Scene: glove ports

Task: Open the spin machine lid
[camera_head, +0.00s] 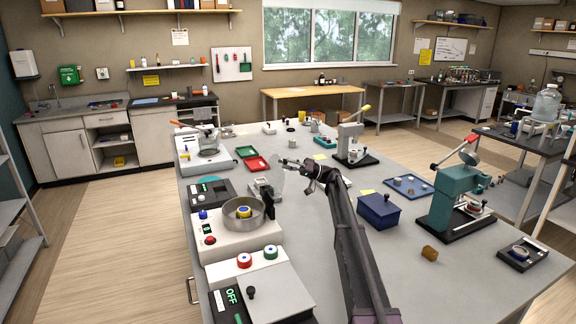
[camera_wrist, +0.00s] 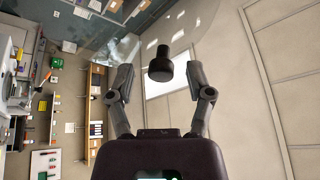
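The spin machine (camera_head: 262,243) is a pale box on the bench with a round metal bowl (camera_head: 231,220) on top. A blue-and-yellow round piece (camera_head: 243,211) sits inside the uncovered bowl. A clear round lid (camera_head: 278,178) appears to stand raised at the bowl's far side; it is faint. In the wrist view, the clear lid (camera_wrist: 205,22) carries a black knob (camera_wrist: 160,66). My gripper (camera_head: 284,161) is beside the lid's upper part. In the wrist view, my gripper (camera_wrist: 158,80) is open, with the knob between and beyond its fingertips, apparently untouched.
A box with red and green knobs (camera_head: 262,285) stands in front of the machine. A blue box (camera_head: 378,210), a teal press (camera_head: 455,200) and a grey press (camera_head: 351,145) stand to the right. Red (camera_head: 257,163) and green trays lie behind. Bare bench shows right of my arm.

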